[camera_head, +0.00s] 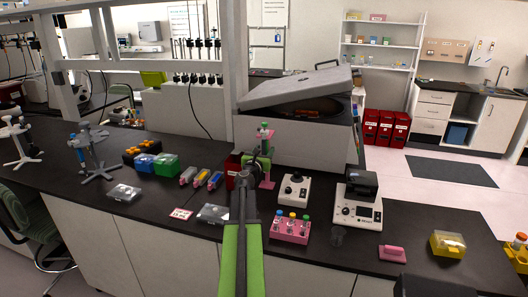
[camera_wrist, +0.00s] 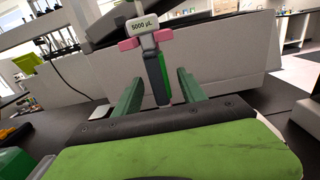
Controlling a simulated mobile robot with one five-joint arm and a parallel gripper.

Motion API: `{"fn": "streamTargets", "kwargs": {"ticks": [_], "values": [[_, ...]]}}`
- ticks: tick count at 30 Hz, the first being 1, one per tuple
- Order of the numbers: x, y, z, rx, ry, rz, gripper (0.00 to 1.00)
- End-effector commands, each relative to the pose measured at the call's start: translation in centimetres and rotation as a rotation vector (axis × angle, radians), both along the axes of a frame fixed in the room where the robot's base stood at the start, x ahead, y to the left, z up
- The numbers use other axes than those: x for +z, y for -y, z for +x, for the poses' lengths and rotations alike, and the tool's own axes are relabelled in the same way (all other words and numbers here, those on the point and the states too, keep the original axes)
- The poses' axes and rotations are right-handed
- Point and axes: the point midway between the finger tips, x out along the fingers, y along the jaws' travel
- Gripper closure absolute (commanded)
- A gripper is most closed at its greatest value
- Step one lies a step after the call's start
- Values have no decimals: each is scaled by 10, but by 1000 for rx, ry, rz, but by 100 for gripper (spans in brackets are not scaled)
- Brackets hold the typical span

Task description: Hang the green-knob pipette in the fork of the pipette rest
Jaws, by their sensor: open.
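The green-knob pipette (camera_head: 264,134) stands upright at the pink pipette rest (camera_head: 267,184), beyond the end of my arm. In the wrist view the grey and green pipette body (camera_wrist: 157,76) has a "5000 µL" label at its top. Pink prongs of the rest (camera_wrist: 128,44) show on both sides of it just below the label, so it appears to hang in the fork. My gripper (camera_wrist: 158,84) is open, with one dark green finger on each side of the pipette and visible gaps to both. In the head view my arm hides part of the rest and pipette.
A large grey centrifuge with a raised lid (camera_head: 296,90) stands behind the rest. A red box (camera_head: 232,168) is at its left, and a white mixer (camera_head: 294,189) and pink tube block (camera_head: 290,228) are at its right. Coloured tip boxes (camera_head: 165,164) stand farther left.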

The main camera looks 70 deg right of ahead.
Motion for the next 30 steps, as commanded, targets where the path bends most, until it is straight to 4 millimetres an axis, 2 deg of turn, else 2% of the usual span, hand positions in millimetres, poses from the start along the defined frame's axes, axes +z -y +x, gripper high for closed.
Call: {"fn": "streamTargets", "kwargs": {"ticks": [5, 12, 18, 22, 30], "values": [[0, -13, -1, 0, 0, 0, 52], [0, -72, -6, 1, 0, 0, 52], [-1, -110, -7, 1, 0, 0, 52], [-1, -119, -7, 0, 0, 0, 52], [-1, -120, -7, 0, 0, 0, 52]]}}
